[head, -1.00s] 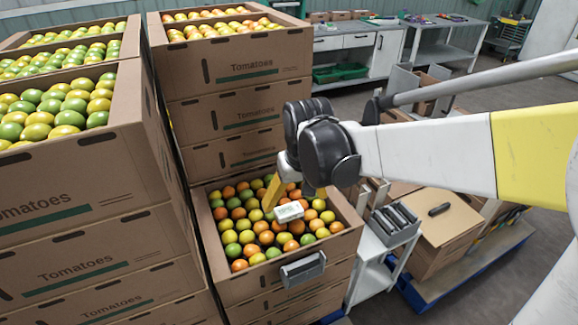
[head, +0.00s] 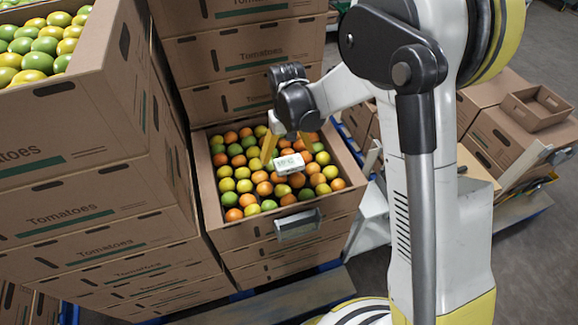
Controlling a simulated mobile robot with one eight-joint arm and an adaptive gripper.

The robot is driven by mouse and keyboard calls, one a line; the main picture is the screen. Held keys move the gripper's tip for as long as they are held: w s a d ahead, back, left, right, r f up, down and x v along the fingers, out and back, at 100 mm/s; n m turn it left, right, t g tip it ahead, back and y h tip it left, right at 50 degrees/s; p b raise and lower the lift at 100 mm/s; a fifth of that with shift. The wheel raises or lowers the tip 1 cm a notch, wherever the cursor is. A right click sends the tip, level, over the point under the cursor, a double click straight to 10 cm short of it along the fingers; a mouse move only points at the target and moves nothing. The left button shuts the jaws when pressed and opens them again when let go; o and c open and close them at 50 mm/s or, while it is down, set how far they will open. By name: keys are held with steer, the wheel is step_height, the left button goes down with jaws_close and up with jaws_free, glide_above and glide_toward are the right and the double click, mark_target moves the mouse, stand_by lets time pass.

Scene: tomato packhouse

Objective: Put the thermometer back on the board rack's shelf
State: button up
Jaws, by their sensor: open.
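A small white device with a display, which looks like the thermometer (head: 289,164), lies on the tomatoes in an open cardboard crate (head: 214,240). My gripper (head: 287,157) is open above this crate. Its two yellow fingers point down, one towards each end of the device. I cannot tell whether they touch it. I cannot make out the board rack's shelf for certain; my arm hides much of the area right of the crate.
Tall stacks of tomato cartons (head: 95,195) stand close on the left, with more cartons (head: 235,50) behind the open crate. A grey holder (head: 298,226) hangs on the crate's front. An empty brown box (head: 536,108) sits among cartons at right.

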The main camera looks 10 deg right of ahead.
mark_target(289, 162)
steer(key=f, duration=0.1)
steer(key=f+b, duration=0.1)
steer(key=f, duration=0.1)
steer(key=f+b, duration=0.1)
steer(key=shift+w+d+f, duration=0.2)
steer(key=shift+d+f, duration=0.05)
steer(key=shift+f, duration=0.1)
steer(key=shift+r, duration=0.1)
steer(key=c, duration=1.4)
steer(key=shift+r, duration=0.15)
